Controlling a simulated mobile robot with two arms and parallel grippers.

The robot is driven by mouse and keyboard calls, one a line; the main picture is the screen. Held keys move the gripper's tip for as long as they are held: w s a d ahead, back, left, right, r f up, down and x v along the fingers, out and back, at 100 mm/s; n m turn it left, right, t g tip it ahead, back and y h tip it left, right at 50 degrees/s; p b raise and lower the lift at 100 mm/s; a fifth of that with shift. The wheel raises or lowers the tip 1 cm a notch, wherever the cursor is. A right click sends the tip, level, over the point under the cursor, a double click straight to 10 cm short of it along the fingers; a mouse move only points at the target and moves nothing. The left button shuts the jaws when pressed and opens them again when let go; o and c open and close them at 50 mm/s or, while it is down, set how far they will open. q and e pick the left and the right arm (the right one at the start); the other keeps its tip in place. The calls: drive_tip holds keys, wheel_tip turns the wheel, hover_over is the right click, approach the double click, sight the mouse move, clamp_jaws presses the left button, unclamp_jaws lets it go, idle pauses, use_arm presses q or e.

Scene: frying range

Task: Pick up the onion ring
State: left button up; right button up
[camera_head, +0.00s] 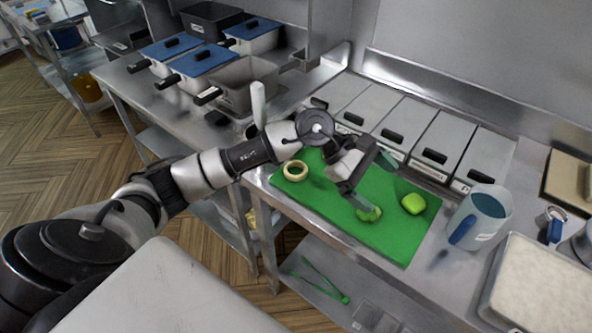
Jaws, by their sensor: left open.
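The onion ring (295,170) is a pale tan ring lying flat near the left end of the green cutting board (388,238). My left gripper (375,183) hangs over the middle of the board, to the right of the ring and apart from it. Its jaws are open. A green round item (369,214) lies on the board just below the fingers and is partly covered by them; I cannot tell whether they touch. My right gripper is not in view.
Another green item (413,203) lies on the board's right. A blue-handled pitcher (483,212) and a tray of white powder (545,285) stand further right. Lidded grey bins (404,128) line the back. Blue-lidded fryer containers (203,60) stand at the upper left. Green tongs (322,283) lie on the lower shelf.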

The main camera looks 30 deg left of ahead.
use_arm(q)
drive_tip(key=w+a+f+m+y, duration=0.1)
drive_tip(key=w+a+m+y, duration=0.1)
drive_tip(key=a+y, duration=0.65)
drive_tip(key=r+m+g+y, duration=0.1)
drive_tip(key=r+g+y, duration=0.1)
hover_over(296, 167)
drive_tip(key=s+d, duration=0.2)
drive_tip(key=f, duration=0.3)
drive_tip(key=f+p, duration=0.1)
drive_tip(key=shift+w+a+f, duration=0.1)
drive_tip(key=shift+a+f, duration=0.2)
drive_tip(key=shift+a, duration=0.1)
drive_tip(key=shift+f, duration=0.35)
wheel_tip(296, 167, down, 5)
drive_tip(key=shift+d+r+p, duration=0.1)
drive_tip(key=shift+p, duration=1.1)
drive_tip(key=shift+f, duration=0.3)
drive_tip(key=c, duration=0.8)
